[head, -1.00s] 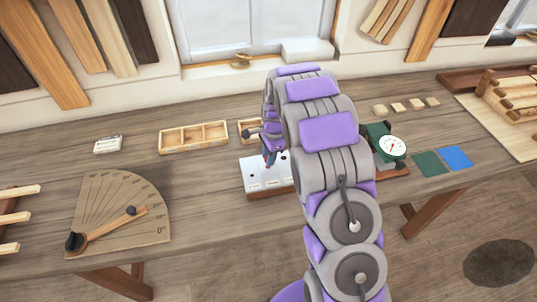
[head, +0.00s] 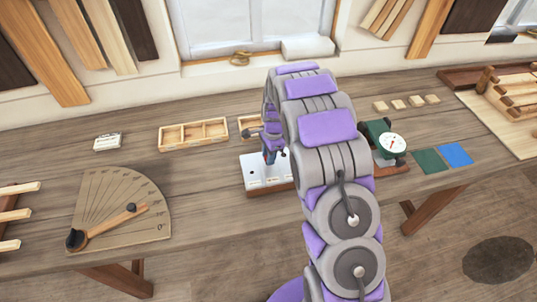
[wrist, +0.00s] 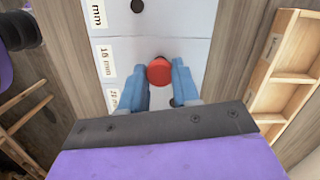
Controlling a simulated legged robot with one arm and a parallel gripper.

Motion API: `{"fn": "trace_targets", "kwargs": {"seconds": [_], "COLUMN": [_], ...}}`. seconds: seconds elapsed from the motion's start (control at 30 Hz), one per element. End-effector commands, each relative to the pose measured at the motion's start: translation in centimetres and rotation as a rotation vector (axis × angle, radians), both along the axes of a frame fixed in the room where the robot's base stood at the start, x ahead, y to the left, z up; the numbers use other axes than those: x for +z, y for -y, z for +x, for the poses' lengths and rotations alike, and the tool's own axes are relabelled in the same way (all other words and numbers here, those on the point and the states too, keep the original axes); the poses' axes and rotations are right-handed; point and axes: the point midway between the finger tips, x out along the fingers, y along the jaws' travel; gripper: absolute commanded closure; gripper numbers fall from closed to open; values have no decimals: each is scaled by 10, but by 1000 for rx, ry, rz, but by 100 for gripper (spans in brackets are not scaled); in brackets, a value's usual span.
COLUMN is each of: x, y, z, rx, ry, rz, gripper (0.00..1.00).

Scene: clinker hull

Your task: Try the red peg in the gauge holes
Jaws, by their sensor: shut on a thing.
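The red peg (wrist: 159,71) is between the two blue fingertips of my gripper (wrist: 160,88) in the wrist view, which are shut on it. The peg's round top faces the camera, and its lower end is hidden. It is over the white gauge plate (wrist: 198,20), near a label that seems to read 15 mm. A dark open hole (wrist: 137,6) shows farther up the plate, beside another label. In the head view my gripper (head: 269,157) is low over the gauge plate (head: 254,178), and my arm hides the plate's right part. I cannot tell whether the peg is in a hole.
A wooden divided tray (head: 193,135) stands behind and left of the plate, with a smaller tray (head: 249,124) behind it. A dial gauge (head: 391,145) stands to the right, near green and blue squares (head: 455,156). A protractor board (head: 120,210) lies at left.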

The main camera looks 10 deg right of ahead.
Motion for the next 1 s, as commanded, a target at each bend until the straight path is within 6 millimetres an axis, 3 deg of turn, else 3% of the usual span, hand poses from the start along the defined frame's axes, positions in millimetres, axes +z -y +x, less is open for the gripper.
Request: {"fn": "trace_targets", "kwargs": {"seconds": [0.27,1.0], "x": [4,45], "y": [0,0], "z": [0,0], "rx": [0,0], "ry": [1,0], "rz": [0,0], "gripper": [97,97]}}
